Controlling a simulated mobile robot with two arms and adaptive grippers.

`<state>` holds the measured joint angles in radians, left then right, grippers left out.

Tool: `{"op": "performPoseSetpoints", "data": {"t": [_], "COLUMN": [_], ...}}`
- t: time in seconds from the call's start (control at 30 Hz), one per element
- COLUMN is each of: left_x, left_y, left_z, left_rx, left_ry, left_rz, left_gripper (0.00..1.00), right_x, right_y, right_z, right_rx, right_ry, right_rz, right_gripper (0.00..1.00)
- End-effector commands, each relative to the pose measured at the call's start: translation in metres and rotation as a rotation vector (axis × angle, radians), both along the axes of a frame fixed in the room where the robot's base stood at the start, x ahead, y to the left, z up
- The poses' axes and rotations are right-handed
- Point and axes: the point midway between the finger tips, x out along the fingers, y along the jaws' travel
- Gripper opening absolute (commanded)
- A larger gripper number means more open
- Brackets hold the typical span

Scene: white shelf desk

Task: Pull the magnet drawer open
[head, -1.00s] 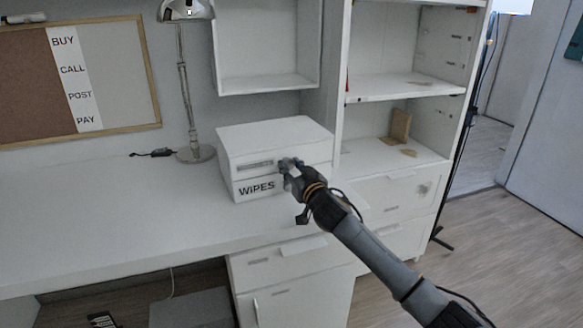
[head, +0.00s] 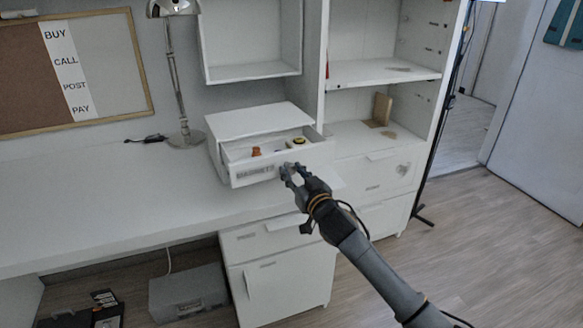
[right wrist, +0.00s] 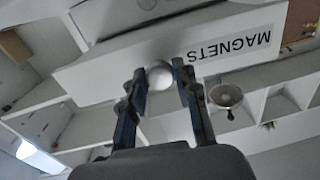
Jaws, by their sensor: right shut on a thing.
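The magnet drawer (head: 255,174) stands open in the small white box (head: 258,120) on the desk, pulled out toward me. Its label reads MAGNETS in the right wrist view (right wrist: 230,44). An orange thing (head: 256,151) and a dark-and-yellow round thing (head: 299,141) show inside it. My right gripper (head: 291,170) is at the right part of the drawer front. In the right wrist view its fingers (right wrist: 160,70) are shut on a round pale knob (right wrist: 159,77). The WIPES drawer below is hidden by the open drawer. My left gripper is out of view.
A metal lamp (head: 191,137) stands on the desk left of the box. The white desk top (head: 90,210) is clear in front and to the left. An open shelf unit (head: 385,72) rises at the right. Lower drawers (head: 285,237) lie under the desk edge.

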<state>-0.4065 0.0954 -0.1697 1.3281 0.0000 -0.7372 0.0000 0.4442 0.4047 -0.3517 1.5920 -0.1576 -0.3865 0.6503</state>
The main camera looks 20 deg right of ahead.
Motion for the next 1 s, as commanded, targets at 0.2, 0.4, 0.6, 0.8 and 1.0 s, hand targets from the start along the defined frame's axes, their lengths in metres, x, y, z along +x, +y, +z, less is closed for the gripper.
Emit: {"op": "performPoseSetpoints", "data": {"t": [0.2,0.4,0.6,0.8,1.0], "left_x": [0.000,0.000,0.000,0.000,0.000], "left_y": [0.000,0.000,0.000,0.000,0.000], "left_z": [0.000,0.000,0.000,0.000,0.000], "left_rx": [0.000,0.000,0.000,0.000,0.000], "left_ry": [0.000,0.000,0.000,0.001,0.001], "left_rz": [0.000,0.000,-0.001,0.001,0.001], "left_gripper": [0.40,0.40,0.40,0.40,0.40], "right_x": [0.000,0.000,0.000,-0.009,-0.045], "right_y": [0.000,0.000,0.000,-0.001,-0.004], "right_z": [0.001,0.000,0.001,-0.001,-0.002], "right_rx": [-0.001,-0.001,0.000,0.000,0.001], "right_ry": [-0.002,-0.002,-0.002,-0.001,0.000], "right_rz": [0.000,0.000,0.000,0.001,0.002], "right_gripper": [0.00,0.54,0.54,0.54,0.54]}}
